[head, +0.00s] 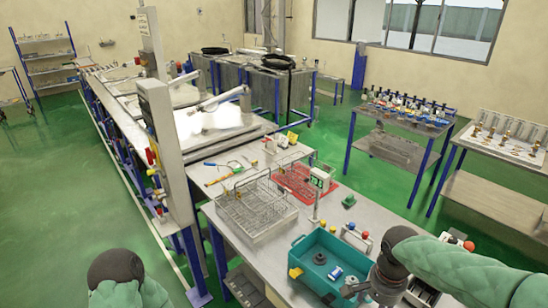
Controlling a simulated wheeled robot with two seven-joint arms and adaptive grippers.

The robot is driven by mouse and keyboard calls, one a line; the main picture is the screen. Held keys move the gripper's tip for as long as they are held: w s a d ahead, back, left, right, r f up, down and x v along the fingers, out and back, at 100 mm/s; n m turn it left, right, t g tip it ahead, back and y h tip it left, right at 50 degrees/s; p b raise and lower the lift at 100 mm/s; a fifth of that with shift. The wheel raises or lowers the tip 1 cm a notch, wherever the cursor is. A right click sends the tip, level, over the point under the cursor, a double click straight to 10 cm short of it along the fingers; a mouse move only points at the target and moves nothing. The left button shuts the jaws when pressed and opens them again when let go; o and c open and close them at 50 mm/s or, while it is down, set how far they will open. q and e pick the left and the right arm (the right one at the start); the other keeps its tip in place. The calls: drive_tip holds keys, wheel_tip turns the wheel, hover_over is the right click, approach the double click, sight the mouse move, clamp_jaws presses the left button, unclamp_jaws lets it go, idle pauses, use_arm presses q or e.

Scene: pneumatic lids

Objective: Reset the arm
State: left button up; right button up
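My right arm comes in from the lower right in a green padded sleeve. Its dark wrist bends down and its gripper (352,291) is over the right side of the teal bin (302,250) on the near bench. The fingers are small and partly cut off at the bottom edge, so their opening and any hold are unclear. The bin holds a dark round part (320,258), a blue-and-white cylinder (335,273) and a yellow piece (296,272). My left arm shows only as a green sleeve and dark joint at the bottom left. Its gripper is out of view.
A wire basket (258,205) and a red tray (305,184) are on the near bench behind the bin. A grey control post (165,145) stands at the bench's left. Parts tables (405,118) stand at the right. Green floor is clear at the left.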

drive_tip(key=a+f+n+y, duration=0.2)
drive_tip(key=a+f, duration=0.2)
drive_tip(key=f, duration=0.5)
drive_tip(key=a+f+n+y, duration=0.1)
drive_tip(key=a+f+n, duration=0.1)
drive_tip(key=a+f, duration=0.5)
drive_tip(key=s+a+f+n+y, duration=0.1)
drive_tip(key=s+a+f+n, duration=0.1)
drive_tip(key=s+f, duration=0.55)
drive_tip(key=s+a+f+n, duration=0.2)
drive_tip(key=s+f, duration=0.2)
drive_tip(key=f, duration=0.7)
use_arm(q)
wheel_tip(320, 180, down, 14)
drive_tip(key=b, duration=1.4)
drive_tip(key=shift+s, duration=0.2)
use_arm(e)
wheel_tip(320, 180, down, 14)
drive_tip(key=shift+w+r, duration=0.2)
drive_tip(key=shift+r, duration=0.05)
use_arm(q)
drive_tip(key=shift+r, duration=0.1)
